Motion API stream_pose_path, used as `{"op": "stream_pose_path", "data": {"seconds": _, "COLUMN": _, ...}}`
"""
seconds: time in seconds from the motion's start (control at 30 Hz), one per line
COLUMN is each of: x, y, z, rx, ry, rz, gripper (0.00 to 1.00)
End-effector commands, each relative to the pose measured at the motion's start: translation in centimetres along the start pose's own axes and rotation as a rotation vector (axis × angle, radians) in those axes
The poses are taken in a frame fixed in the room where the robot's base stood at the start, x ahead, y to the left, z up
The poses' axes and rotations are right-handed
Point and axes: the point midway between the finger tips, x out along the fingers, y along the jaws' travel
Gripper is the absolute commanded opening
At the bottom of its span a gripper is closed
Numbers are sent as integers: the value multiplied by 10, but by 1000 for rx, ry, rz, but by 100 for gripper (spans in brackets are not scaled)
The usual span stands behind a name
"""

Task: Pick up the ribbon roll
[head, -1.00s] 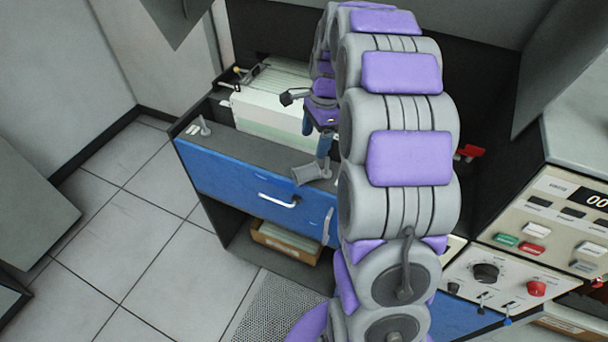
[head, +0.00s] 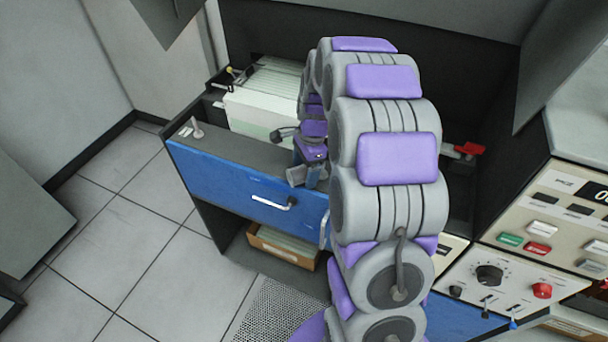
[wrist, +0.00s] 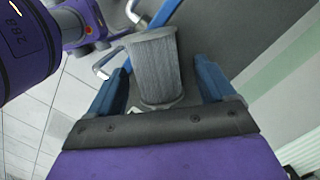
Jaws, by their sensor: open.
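The ribbon roll is a grey ribbed cylinder (wrist: 154,65) in the wrist view, lying on the dark grey ledge. Part of it shows in the head view (head: 296,176), at the front edge above the blue drawer, partly covered by my gripper (head: 312,178). My gripper (wrist: 160,70) is open. In the wrist view its two blue fingers stand either side of the roll, with a visible gap on both sides. I cannot tell how far the fingertips reach down beside it.
The blue drawer front (head: 225,185) has a silver handle (head: 275,203). White cards (head: 262,108) stand in the open compartment behind the ledge. A control panel (head: 505,275) is at right. A small metal lever (head: 197,128) stands on the ledge at left.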

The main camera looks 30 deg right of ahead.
Motion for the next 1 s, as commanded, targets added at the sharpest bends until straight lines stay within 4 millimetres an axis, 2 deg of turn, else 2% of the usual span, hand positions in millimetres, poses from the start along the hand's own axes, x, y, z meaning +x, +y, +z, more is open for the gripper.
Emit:
{"op": "stream_pose_path", "data": {"seconds": 0.13, "x": -1, "y": 0, "z": 4, "rx": -1, "ry": 3, "rz": 0, "gripper": 83}}
{"op": "stream_pose_path", "data": {"seconds": 0.8, "x": 0, "y": 0, "z": 0, "rx": -1, "ry": -1, "rz": 3, "gripper": 19}}
{"op": "stream_pose_path", "data": {"seconds": 0.83, "x": 0, "y": 0, "z": 0, "rx": -1, "ry": -1, "rz": 3, "gripper": 18}}
{"op": "stream_pose_path", "data": {"seconds": 0.87, "x": 0, "y": 0, "z": 0, "rx": -1, "ry": -1, "rz": 3, "gripper": 13}}
{"op": "stream_pose_path", "data": {"seconds": 1.0, "x": 0, "y": 0, "z": 0, "rx": -1, "ry": -1, "rz": 3, "gripper": 13}}
